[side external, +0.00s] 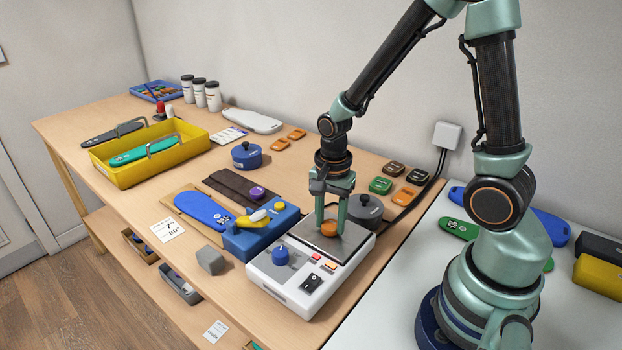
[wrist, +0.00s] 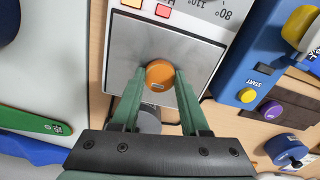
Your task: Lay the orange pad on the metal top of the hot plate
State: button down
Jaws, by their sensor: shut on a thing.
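My gripper (side external: 330,226) points down over the hot plate (side external: 275,272) with its two green fingers shut on a round orange pad (side external: 328,230). In the wrist view the orange pad (wrist: 160,74) sits between the fingertips, over the grey metal top (wrist: 203,62) of the hot plate. I cannot tell whether the pad touches the metal or hangs just above it. The metal top (side external: 352,243) is otherwise bare. The hot plate's white front carries a blue knob, small red and orange buttons and a black switch.
A grey block (side external: 210,260) lies at the front left. A yellow tray (side external: 119,178) is farther left.

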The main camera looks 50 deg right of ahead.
jog(key=shift+f, duration=0.1)
jog(key=shift+c, duration=2)
grip_release()
jog(key=shift+f, duration=0.1)
notch_tip(320, 180, up, 11)
notch_tip(320, 180, up, 8)
jog(key=n+t, duration=0.5)
jog(key=n, duration=0.7)
send_over(330, 225)
jog(key=s+a, duration=0.2)
jog(key=n, duration=0.2)
jog(key=s+n, duration=0.1)
jog(key=shift+a+r+n+t, duration=0.3)
jog(key=shift+a+n, duration=0.1)
